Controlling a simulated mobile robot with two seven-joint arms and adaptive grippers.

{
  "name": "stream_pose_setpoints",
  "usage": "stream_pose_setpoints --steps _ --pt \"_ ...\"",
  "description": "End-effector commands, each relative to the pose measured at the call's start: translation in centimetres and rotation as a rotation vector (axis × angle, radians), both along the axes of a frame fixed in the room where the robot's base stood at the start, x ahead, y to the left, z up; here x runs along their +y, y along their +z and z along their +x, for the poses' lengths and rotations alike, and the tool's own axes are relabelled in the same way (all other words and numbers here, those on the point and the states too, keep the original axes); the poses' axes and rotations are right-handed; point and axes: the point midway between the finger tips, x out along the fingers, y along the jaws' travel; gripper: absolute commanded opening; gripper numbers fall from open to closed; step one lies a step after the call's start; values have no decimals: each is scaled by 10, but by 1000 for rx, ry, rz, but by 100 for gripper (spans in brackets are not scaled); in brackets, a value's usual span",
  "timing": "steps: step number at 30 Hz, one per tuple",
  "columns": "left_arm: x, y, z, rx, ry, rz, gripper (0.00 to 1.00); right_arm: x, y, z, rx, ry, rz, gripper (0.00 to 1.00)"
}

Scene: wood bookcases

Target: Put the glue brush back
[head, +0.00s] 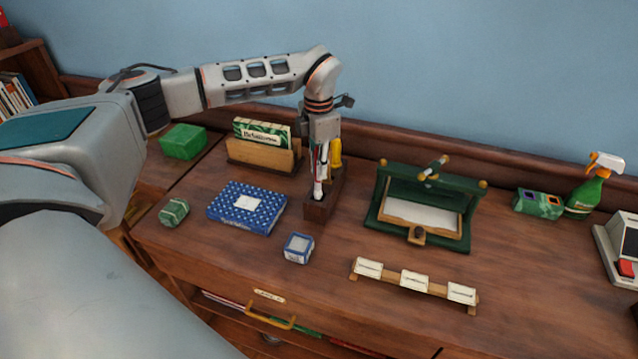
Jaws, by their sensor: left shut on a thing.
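My left gripper (320,168) comes down from above over a dark wooden holder block (320,211) near the middle of the desk. It is shut on a slim, upright thing, which I take to be the glue brush (318,189); its pale lower part shows just below the fingers. The lower end is at the holder's opening, and I cannot tell how deep it sits inside. The fingers hide most of the brush. A yellow-handled tool (336,153) stands just right of and behind the fingers. My right gripper is not in view.
A wooden card box (262,155) and a blue patterned box (245,210) stand left of the holder. A small blue-and-white box (298,248) is in front. A green press-like stand (375,220) is to the right, with a label rack (415,283) before it.

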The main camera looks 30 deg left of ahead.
Motion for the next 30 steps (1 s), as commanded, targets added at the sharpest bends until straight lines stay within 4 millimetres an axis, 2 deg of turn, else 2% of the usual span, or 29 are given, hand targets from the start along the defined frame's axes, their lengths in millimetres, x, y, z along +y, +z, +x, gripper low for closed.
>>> stream_pose_setpoints --steps 3,8,16,28,29,30 --pt "0 -13 0 1 0 -1 0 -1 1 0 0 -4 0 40" --pt "0 -21 0 1 -1 0 0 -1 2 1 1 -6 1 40" --pt "0 -56 0 1 0 0 0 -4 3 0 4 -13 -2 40" --pt "0 -62 0 -1 -1 -1 0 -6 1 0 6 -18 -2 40" --pt "0 -62 0 -1 -1 -1 18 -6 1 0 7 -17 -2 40" --pt "0 -61 0 -1 -1 -1 28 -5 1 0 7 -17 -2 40"
